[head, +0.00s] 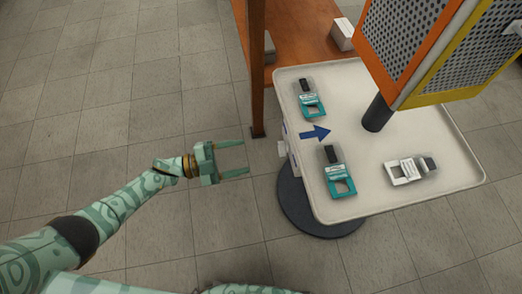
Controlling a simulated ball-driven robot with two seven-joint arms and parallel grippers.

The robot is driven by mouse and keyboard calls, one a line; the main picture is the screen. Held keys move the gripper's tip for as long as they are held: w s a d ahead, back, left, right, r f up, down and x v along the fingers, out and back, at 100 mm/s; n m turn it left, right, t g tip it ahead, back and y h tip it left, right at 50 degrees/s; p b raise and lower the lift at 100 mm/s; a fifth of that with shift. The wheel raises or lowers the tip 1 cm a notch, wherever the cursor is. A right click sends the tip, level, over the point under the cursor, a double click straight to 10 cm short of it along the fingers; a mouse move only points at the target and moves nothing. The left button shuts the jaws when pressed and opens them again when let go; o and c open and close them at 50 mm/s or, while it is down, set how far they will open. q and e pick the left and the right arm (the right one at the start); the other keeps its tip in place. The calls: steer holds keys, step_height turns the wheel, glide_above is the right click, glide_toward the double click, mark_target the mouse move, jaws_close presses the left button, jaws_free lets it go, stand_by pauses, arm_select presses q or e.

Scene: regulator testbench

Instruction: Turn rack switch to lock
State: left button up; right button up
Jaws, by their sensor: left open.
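A small white protruding piece (283,149) sticks out from the left side of the white testbench table; it may be the rack switch, but it is too small to read its setting. My left gripper (247,157) is open and empty, its two green fingers pointing right toward that piece. A short gap of floor shows between the fingertips and the piece. My right gripper is out of the picture.
The white table (385,207) has a raised rim and a round dark base (302,212). Two teal devices (311,104) (340,187), a white device (405,171) and a blue arrow (315,133) are on top. A perforated orange-yellow box (420,50) stands on a dark post. A brown post (257,75) rises behind my gripper.

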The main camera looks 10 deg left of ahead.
arm_select(q)
steer(key=v, duration=0.5)
steer(key=shift+s+a, duration=0.1)
steer(key=shift+a, duration=0.05)
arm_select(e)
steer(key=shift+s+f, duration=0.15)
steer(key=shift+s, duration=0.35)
arm_select(q)
steer(key=s+a+f+n+t+y+p, duration=0.1)
steer(key=s+a+f+n+y+p, duration=0.3)
steer(key=s+n+y+p, duration=0.5)
steer(key=s+a+f+n+t+y+p, duration=0.25)
steer(key=s+a+n+y+p, duration=0.3)
steer(key=s, duration=0.65)
steer(key=s+f+n+g+y+p, duration=0.1)
steer(key=s+n+g+p, duration=0.4)
steer(key=s, duration=2.5)
steer(key=g+y+p, duration=0.1)
steer(key=g+p, duration=0.1)
steer(key=g, duration=0.2)
steer(key=shift+f+y, duration=0.25)
steer(key=shift+y, duration=0.1)
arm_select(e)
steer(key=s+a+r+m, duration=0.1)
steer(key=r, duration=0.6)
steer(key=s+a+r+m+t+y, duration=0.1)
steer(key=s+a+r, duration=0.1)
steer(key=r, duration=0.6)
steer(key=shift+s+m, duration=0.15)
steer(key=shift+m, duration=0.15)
